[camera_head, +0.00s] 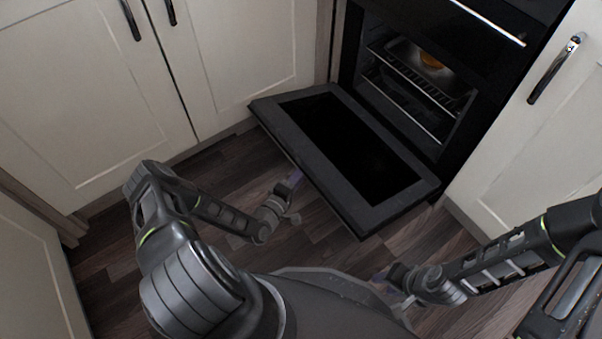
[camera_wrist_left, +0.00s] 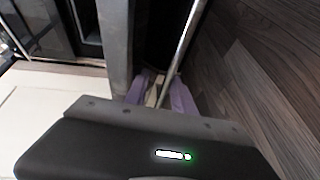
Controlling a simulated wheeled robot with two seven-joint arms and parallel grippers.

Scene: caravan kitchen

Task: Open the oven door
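The black oven door (camera_head: 405,205) is swung down, lying nearly flat and low in front of the oven cavity (camera_head: 412,85). Its handle is hidden beneath it in the head view. My left gripper (camera_head: 294,180) is at the door's front-left edge, close beside or just under it. In the left wrist view, a thin silver bar (camera_wrist_left: 187,40), which looks like the door handle, runs down to the purple fingers (camera_wrist_left: 160,92). I cannot tell whether they grip it. My right gripper (camera_head: 382,284) is low, partly hidden by my body, apart from the door; its opening is unclear.
Inside the oven are wire racks (camera_head: 420,80) and a tray with something orange (camera_head: 430,60). Cream cabinets (camera_head: 240,50) stand to the left, and another cream cabinet (camera_head: 545,130) is close on the right. Dark wood floor (camera_head: 235,165) lies between my body and the door.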

